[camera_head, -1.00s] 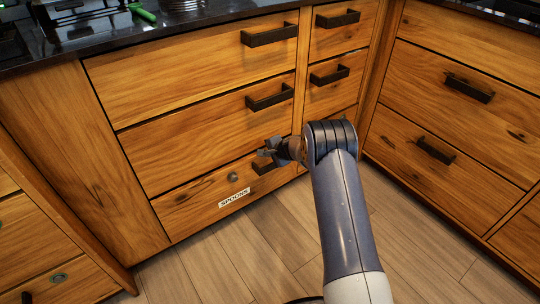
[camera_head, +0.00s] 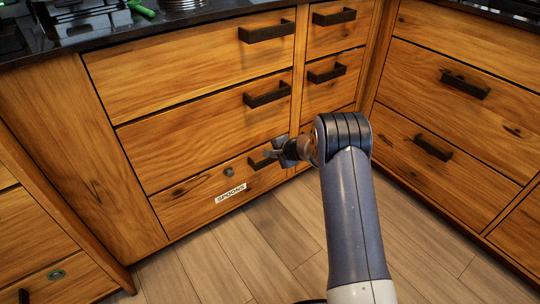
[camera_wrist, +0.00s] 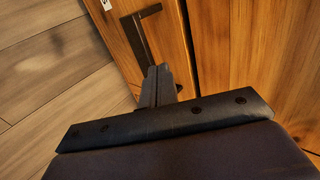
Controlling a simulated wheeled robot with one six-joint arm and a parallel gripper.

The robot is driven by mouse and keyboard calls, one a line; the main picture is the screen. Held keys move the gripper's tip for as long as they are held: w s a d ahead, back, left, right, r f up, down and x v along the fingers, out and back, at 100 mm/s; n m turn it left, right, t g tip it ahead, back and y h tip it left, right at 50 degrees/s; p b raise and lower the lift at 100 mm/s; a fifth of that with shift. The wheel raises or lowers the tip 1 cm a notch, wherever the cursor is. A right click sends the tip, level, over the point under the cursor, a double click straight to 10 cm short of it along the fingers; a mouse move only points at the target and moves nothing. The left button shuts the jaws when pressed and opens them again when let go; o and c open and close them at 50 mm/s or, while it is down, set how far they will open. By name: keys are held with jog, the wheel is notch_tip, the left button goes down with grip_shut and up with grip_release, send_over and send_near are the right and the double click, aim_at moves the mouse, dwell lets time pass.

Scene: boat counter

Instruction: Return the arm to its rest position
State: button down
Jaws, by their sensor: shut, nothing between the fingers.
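My gripper (camera_head: 277,148) is low in front of the bottom drawer (camera_head: 205,193), which bears a white "SPOONS" label (camera_head: 230,193). In the wrist view my gripper (camera_wrist: 160,72) shows its two fingers together and empty. The fingertips appear close to the dark handle (camera_wrist: 140,40) of a drawer; I cannot tell whether they touch it. In the head view my gripper and wrist hide part of the bottom drawer's handle (camera_head: 262,163). My arm reaches forward from the lower right.
Wooden drawers with dark handles (camera_head: 268,94) stand ahead, and more drawers (camera_head: 445,95) stand to the right. A dark countertop (camera_head: 110,38) runs above, with a green-handled item (camera_head: 141,8) on it. The plank floor (camera_head: 240,250) is clear.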

jog(key=v, duration=0.7)
jog(key=shift+p, duration=0.4)
jog(key=shift+w, duration=0.1)
